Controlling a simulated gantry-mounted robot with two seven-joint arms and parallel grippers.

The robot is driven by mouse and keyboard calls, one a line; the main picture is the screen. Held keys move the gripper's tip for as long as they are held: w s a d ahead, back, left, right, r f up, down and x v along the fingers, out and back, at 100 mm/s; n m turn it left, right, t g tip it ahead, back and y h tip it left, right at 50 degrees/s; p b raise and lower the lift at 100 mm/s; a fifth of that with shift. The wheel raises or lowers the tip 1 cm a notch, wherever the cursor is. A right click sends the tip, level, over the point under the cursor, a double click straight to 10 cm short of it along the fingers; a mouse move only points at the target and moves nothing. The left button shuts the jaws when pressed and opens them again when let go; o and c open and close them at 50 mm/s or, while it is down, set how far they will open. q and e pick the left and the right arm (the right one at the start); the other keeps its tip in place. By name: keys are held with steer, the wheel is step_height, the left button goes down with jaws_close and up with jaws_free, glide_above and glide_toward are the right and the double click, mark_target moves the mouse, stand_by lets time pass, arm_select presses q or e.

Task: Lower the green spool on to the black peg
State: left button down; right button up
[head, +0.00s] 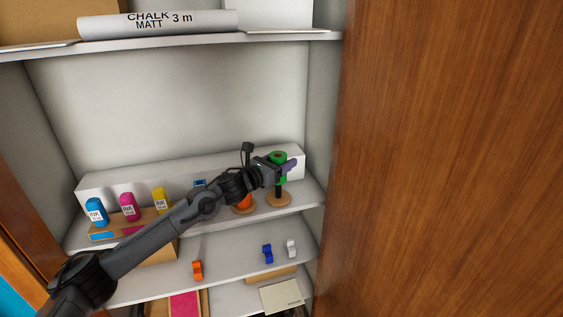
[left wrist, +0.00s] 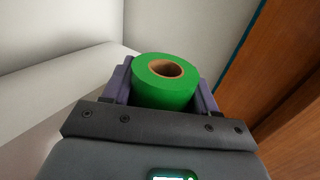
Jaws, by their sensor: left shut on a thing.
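The green spool (head: 278,155) is upright above the middle shelf, near its right end. My left gripper (head: 284,165) is shut on it from the side. In the left wrist view the green spool (left wrist: 160,96) sits between both fingers, its brown core facing up and no peg showing in the hole. The black peg (head: 278,191) stands on a round wooden base (head: 279,201) just below the spool. Its upper part is hidden, so I cannot tell whether its tip is inside the core. My right gripper is not in view.
An orange spool (head: 242,207) on a round base is partly hidden behind my left arm. Blue, magenta and yellow ink bottles (head: 128,206) stand left on the shelf. A white box-like ledge (head: 110,188) runs behind. A brown wooden panel (head: 440,150) closes the right side.

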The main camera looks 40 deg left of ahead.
arm_select(q)
steer(key=shift+r, duration=0.1)
stand_by(0.3)
steer(key=shift+c, duration=1.2)
jaws_free()
steer(key=shift+o, duration=0.3)
steer(key=shift+o, duration=0.9)
steer(key=shift+s, duration=0.15)
